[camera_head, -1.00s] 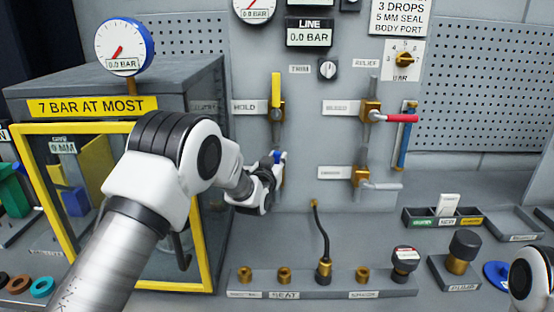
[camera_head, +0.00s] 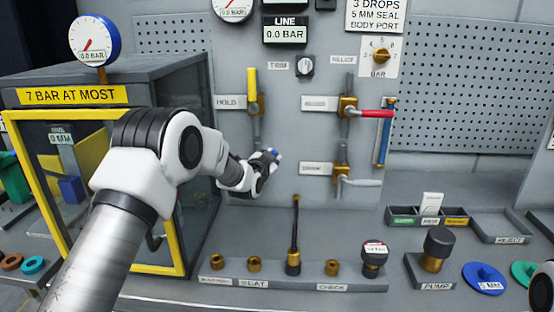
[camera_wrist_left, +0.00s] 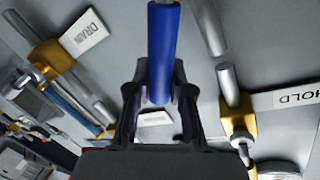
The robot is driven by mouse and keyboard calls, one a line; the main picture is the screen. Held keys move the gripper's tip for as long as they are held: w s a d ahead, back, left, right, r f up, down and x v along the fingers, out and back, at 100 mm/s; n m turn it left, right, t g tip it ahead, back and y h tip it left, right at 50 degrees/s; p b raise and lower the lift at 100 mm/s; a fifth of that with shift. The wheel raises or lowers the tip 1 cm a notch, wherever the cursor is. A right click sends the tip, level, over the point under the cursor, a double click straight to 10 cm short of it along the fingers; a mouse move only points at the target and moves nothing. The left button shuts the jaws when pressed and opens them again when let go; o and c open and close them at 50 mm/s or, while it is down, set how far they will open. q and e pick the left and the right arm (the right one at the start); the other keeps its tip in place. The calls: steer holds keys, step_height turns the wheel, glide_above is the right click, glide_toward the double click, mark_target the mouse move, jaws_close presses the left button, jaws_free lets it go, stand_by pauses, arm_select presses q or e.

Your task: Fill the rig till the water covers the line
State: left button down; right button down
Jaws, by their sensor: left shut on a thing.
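My left gripper (camera_head: 268,160) is at the panel, below the HOLD valve. In the left wrist view its fingers (camera_wrist_left: 160,97) are shut on a blue handle (camera_wrist_left: 164,45). Only the blue tip (camera_head: 275,154) shows past the gripper in the head view; its valve body is hidden. The LINE display (camera_head: 285,30) reads 0.0 BAR.
The HOLD valve's yellow lever (camera_head: 251,86) stands upright. A red lever (camera_head: 372,113) and the grey DRAIN lever (camera_head: 362,182) point right. The yellow-framed cabinet (camera_head: 170,262) is left, beside my arm. A fitting rack (camera_head: 300,280) lies below.

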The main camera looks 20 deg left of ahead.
arm_select(q)
steer(key=shift+w+d+f+m, duration=0.15)
steer(key=shift+d+f+m, duration=0.05)
steer(key=shift+d+m, duration=0.25)
steer(key=d+f+m+g+y+p, duration=0.2)
steer(key=d+f+m+y+p, duration=0.1)
steer(key=f+m, duration=0.4)
steer(key=shift+w+d+f+m+p, duration=0.2)
steer(key=shift+w+f+m+p, duration=0.2)
steer(key=shift+m+p, duration=0.35)
steer(key=c, duration=1)
jaws_free()
steer(key=shift+w, duration=0.1)
